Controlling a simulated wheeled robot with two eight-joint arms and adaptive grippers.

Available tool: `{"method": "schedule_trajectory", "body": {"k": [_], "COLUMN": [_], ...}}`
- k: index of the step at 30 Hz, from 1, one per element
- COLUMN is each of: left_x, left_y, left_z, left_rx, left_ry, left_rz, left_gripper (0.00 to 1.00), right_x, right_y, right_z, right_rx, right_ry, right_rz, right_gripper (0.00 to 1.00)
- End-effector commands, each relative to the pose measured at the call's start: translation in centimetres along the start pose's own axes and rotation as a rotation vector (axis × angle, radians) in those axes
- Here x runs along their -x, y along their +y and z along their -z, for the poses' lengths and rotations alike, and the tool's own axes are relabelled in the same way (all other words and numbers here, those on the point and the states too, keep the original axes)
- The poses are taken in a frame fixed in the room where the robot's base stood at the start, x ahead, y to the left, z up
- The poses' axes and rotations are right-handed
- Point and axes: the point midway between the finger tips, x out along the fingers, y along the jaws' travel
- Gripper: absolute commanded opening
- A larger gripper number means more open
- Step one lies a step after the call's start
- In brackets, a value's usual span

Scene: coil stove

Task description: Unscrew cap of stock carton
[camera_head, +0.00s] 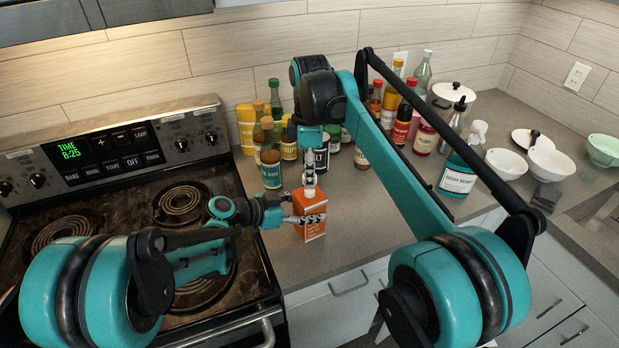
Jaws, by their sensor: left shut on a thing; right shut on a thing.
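The orange stock carton (313,235) stands upright on the grey counter just right of the stove. My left gripper (306,219) comes in from the left and is shut on the carton's upper body. My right gripper (309,188) points down from above and is shut at the top of the carton, where the cap is. The cap itself is hidden behind its fingers.
The coil stove (110,185) lies to the left. Several bottles and jars crowd the counter behind the carton. A spray bottle (457,178) and a white bowl (507,163) stand to the right. The counter right of the carton is clear.

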Motion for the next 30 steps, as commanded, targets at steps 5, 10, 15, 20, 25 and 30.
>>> {"method": "schedule_trajectory", "body": {"k": [5, 10, 15, 20, 25, 30], "left_x": [0.0, 0.0, 0.0, 0.0, 0.1, 1.8], "left_y": [0.0, 0.0, 0.0, 0.0, 0.0, -0.1], "left_z": [0.0, 0.0, 0.0, 0.0, 0.0, 0.0], "left_rx": [-0.001, -0.001, 0.0, 0.0, 0.0, 0.002], "left_ry": [-0.001, -0.001, -0.001, 0.0, 0.0, 0.0], "left_rz": [0.0, 0.0, 0.0, 0.0, 0.0, 0.003], "left_gripper": [0.0, 0.0, 0.81, 0.84, 0.84, 0.84], "right_x": [1.9, 2.2, 2.2, 2.2, 2.2, 2.2], "right_y": [0.0, 0.0, 0.0, 0.0, 0.0, 0.0], "right_z": [0.0, 0.0, 0.0, 0.0, 0.0, 0.0], "right_rx": [0.0, 0.0, 0.0, 0.0, 0.0, 0.0], "right_ry": [0.0, 0.0, 0.0, 0.0, 0.0, 0.0], "right_rz": [0.0, 0.0, 0.0, 0.0, 0.0, 0.0], "right_gripper": [0.0, 0.0, 0.0, 0.0, 0.0, 0.0]}}
